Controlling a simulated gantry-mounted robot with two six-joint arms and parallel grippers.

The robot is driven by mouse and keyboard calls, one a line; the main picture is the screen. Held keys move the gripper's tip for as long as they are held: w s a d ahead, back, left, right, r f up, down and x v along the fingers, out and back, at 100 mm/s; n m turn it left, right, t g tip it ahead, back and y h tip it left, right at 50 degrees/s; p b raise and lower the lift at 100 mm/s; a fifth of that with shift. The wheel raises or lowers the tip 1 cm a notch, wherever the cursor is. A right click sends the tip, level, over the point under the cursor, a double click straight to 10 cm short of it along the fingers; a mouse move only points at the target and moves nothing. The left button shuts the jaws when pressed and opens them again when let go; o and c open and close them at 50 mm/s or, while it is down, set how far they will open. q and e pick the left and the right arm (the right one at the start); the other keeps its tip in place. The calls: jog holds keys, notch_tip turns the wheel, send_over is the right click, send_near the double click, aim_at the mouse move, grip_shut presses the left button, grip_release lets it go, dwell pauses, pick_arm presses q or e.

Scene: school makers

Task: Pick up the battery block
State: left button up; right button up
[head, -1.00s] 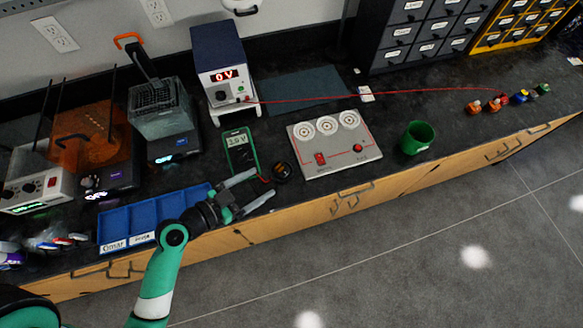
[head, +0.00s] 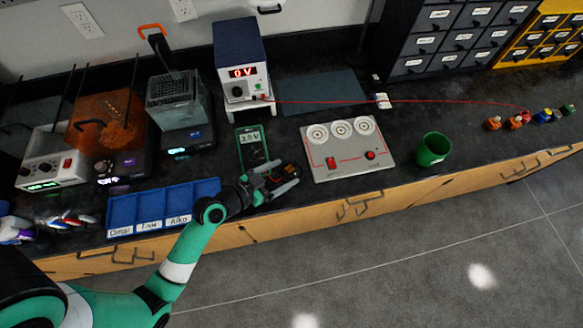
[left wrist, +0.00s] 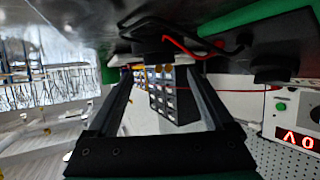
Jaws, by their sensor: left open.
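The battery block appears to be the small dark block (head: 291,169) beside the multimeter, near the bench's front edge. My left gripper (head: 279,178) is open around or just in front of it, and the fingers partly hide it. In the left wrist view the open fingers (left wrist: 163,70) point toward a dark piece with red and black wires (left wrist: 160,45); I cannot tell whether they touch it. The green multimeter (head: 252,147) lies just behind, reading about 3.0 V. My right gripper is out of view.
A grey panel with three round dials (head: 347,160) lies right of the gripper, and a green cup (head: 433,150) stands beyond it. A blue compartment tray (head: 165,203) is at left. The power supply (head: 241,62) stands behind; a red lead runs right across the bench.

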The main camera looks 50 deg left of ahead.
aim_at(292, 170)
pick_arm(q)
jog(key=x, duration=0.2)
jog(key=shift+w+f, duration=0.2)
jog(key=shift+w, duration=0.15)
jog(key=shift+c, duration=0.3)
grip_shut()
